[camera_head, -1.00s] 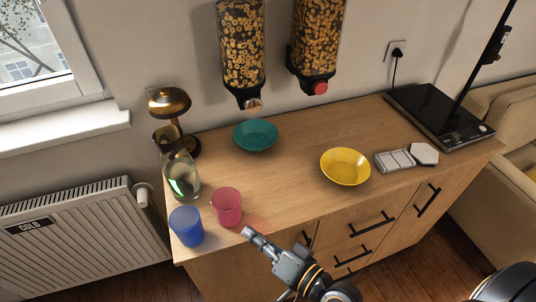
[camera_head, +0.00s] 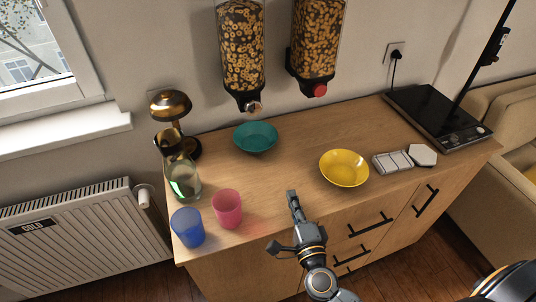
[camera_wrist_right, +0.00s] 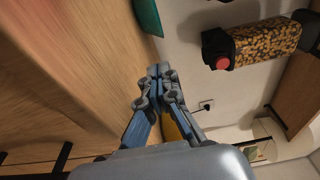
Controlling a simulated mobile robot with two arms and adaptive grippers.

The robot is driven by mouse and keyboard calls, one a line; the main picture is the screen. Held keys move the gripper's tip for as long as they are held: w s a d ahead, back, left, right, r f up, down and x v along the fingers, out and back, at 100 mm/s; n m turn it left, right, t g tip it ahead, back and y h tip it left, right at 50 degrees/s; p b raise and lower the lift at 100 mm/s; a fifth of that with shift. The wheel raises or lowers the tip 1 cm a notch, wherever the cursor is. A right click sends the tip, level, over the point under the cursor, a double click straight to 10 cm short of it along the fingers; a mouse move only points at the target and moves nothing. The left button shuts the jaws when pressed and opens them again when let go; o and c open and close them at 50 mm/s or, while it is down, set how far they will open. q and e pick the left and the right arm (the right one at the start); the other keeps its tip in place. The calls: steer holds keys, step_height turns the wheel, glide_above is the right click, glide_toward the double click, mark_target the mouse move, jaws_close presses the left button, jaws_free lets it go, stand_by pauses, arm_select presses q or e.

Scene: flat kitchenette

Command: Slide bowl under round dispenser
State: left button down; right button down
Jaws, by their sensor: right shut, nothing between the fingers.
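A yellow bowl (camera_head: 345,168) stands on the counter, right of the middle. A teal bowl (camera_head: 256,137) stands further back, below and slightly in front of the left dispenser (camera_head: 241,50), which looks rounded and has a metallic knob. The right dispenser (camera_head: 317,45) looks boxier and has a red knob. My right gripper (camera_head: 291,194) is shut and empty near the counter's front edge, left of the yellow bowl and apart from it. In the right wrist view its fingers (camera_wrist_right: 158,72) meet and partly hide the yellow bowl (camera_wrist_right: 173,132). My left gripper is not in view.
A pink cup (camera_head: 227,209), a blue cup (camera_head: 188,228), a glass carafe (camera_head: 181,178) and a brass lamp (camera_head: 170,104) stand on the left. Wood between the bowls is clear.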

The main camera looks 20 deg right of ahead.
glide_toward(258, 151)
steer(key=w+d, duration=0.1)
steer(key=d, duration=0.1)
steer(key=w+d, duration=0.2)
steer(key=d, duration=0.1)
steer(key=shift+w+d+p, duration=0.3)
steer(key=shift+p, duration=0.1)
steer(key=w+a, duration=0.2)
steer(key=shift+w, duration=0.3)
steer(key=shift+w+a, duration=0.3)
steer(key=w+a, duration=0.2)
steer(key=shift+w+a, duration=0.1)
steer(key=shift+w, duration=0.25)
steer(key=shift+s, duration=0.15)
